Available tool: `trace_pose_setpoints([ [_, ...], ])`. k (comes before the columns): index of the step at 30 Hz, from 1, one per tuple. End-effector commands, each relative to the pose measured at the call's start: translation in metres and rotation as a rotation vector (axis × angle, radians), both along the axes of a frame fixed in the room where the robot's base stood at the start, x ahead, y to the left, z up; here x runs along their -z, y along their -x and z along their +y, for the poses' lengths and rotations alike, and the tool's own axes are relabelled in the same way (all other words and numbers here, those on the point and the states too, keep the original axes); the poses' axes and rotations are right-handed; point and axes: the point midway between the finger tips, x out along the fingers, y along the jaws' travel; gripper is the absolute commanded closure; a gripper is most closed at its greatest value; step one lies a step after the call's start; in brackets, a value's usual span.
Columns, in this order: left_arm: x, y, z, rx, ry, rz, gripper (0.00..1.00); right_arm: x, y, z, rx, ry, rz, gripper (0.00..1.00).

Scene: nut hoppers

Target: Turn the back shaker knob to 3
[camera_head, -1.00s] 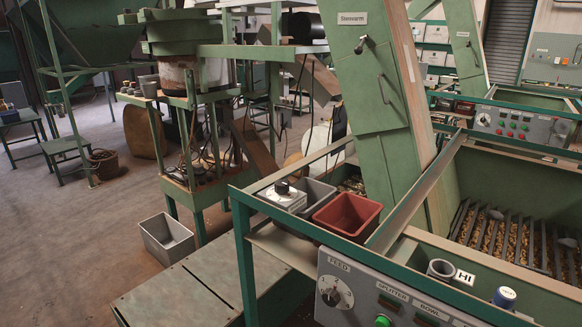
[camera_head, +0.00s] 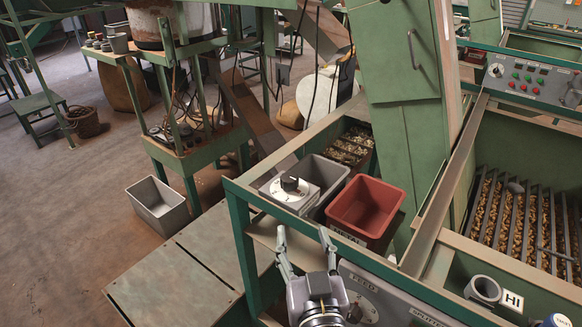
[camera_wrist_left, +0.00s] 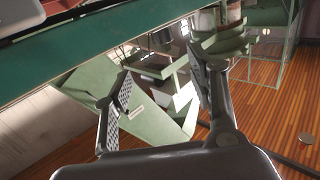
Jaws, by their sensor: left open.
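A white box with a black knob and dial marks (camera_head: 290,184) sits at the back left corner of the green-framed bench; its marks are too small to read. A grey panel (camera_head: 384,300) labelled FEED is on the front, its dial partly hidden by my left gripper. My left gripper (camera_head: 303,236) is open and empty, pointing up in the head view, with its fingertips just in front of and below the white box, apart from it. In the left wrist view the open fingers (camera_wrist_left: 160,75) have nothing between them. My right gripper is not in view.
A red bin (camera_head: 366,206) and a grey bin (camera_head: 322,176) stand just right of the knob box. The green frame rail (camera_head: 300,222) runs by my fingers. A grey cup (camera_head: 484,290) and HI sign (camera_head: 512,300) are at right. A grey crate (camera_head: 157,204) lies on the floor.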

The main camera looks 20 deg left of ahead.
Motion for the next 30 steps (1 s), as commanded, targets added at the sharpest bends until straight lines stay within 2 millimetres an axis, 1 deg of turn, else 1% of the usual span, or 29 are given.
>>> trace_pose_setpoints([
  [1, -0.008, 0.002, 0.001, -0.005, 0.010, -0.020, 0.48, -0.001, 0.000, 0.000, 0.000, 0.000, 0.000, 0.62],
  [4, -0.013, -0.002, 0.003, -0.011, 0.012, -0.032, 0.48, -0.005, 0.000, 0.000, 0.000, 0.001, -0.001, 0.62],
  [8, -0.015, -0.017, 0.011, -0.011, 0.008, -0.032, 0.48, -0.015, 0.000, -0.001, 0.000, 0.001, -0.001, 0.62],
  [13, -0.017, -0.050, 0.027, -0.012, 0.006, -0.032, 0.48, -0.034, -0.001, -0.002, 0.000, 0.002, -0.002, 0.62],
  [24, -0.015, -0.122, 0.060, -0.010, 0.006, -0.028, 0.48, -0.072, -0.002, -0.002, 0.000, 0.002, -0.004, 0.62],
  [30, -0.012, -0.146, 0.071, -0.009, 0.008, -0.027, 0.48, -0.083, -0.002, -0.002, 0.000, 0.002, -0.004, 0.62],
])
